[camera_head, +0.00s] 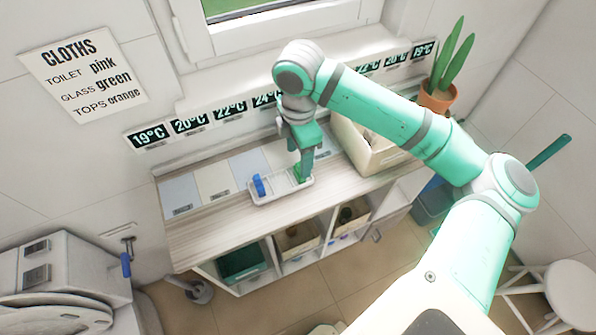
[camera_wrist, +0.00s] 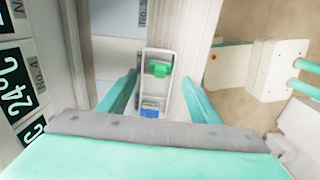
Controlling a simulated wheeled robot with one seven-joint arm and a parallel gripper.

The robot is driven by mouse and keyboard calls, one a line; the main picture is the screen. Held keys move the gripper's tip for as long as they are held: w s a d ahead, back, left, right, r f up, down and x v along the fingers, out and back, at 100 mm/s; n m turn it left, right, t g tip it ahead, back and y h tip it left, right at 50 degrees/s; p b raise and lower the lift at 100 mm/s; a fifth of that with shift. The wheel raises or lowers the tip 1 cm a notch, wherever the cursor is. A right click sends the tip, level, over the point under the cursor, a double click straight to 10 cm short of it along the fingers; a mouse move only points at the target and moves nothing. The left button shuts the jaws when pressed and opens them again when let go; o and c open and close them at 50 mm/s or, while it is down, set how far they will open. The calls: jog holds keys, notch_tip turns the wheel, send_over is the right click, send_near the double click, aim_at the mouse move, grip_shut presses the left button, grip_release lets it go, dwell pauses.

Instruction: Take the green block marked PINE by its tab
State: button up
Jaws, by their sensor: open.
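The green block (camera_wrist: 158,69) sits at one end of a small white tray, and its tab shows as a small raised bit; no PINE lettering is readable. It also shows in the head view (camera_head: 299,172), partly hidden by my gripper. A blue block (camera_head: 258,185) sits at the other end of the tray; it shows in the wrist view (camera_wrist: 150,112) too. The white tray (camera_head: 281,193) lies on the cart top. My gripper (camera_wrist: 159,77) is open and empty above the tray, its fingers apart on either side of the green block; contact cannot be told.
The cart top (camera_head: 215,236) is wood-patterned, with pale numbered panels along the wall. A cream bin (camera_head: 372,158) stands to the right of my gripper. Temperature signs (camera_head: 190,124) line the wall behind. Open cubbies with boxes lie below. The left cart top is clear.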

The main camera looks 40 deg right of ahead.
aim_at(297, 167)
jog(key=f, duration=0.4)
jog(key=shift+s+d, duration=0.15)
jog(key=shift+d, duration=0.1)
jog(key=shift+f, duration=0.55)
jog(key=shift+a, duration=0.1)
jog(key=c, duration=1.1)
